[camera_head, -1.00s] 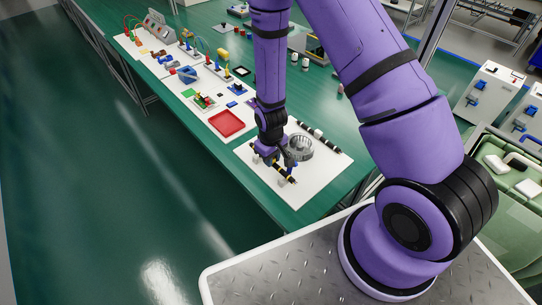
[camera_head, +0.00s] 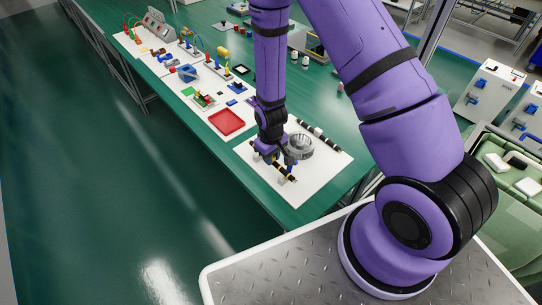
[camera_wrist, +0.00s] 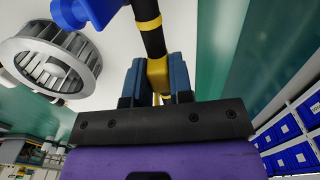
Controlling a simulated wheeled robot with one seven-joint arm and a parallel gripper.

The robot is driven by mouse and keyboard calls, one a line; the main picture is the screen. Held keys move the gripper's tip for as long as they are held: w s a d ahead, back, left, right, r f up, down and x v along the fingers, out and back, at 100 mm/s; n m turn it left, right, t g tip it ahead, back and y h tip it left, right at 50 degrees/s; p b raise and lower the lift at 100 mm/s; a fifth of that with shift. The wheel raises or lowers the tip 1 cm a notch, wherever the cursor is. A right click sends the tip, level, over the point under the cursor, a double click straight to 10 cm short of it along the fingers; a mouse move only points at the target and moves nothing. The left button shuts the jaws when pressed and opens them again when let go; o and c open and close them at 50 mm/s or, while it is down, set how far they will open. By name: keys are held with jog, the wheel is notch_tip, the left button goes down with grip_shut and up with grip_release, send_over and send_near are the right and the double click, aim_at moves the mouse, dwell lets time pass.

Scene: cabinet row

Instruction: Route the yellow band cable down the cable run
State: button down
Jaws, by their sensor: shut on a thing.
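The yellow band cable (camera_wrist: 152,38) is black with yellow bands and shows in the wrist view, running up from between my fingers. My gripper (camera_wrist: 157,78) has its blue fingers closed on either side of a yellow band of the cable. A blue clip (camera_wrist: 75,13) is beside the cable at the top left of the wrist view. In the head view the cable (camera_head: 285,174) lies partly hidden under my gripper (camera_head: 272,159), over the white board (camera_head: 310,184). I cannot tell whether the cable sits in any clip.
A grey finned wheel (camera_head: 300,147) stands close to the right of my gripper. A black cable with pale bands (camera_head: 318,135) lies behind it. A red tray (camera_head: 227,122) is at the left on the green bench (camera_head: 340,185). The board's front right is bare.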

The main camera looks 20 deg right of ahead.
jog(key=shift+f, duration=1.75)
dwell(0.3)
jog(key=c, duration=0.9)
grip_release()
notch_tip(320, 180, up, 11)
jog(key=shift+f, duration=0.1)
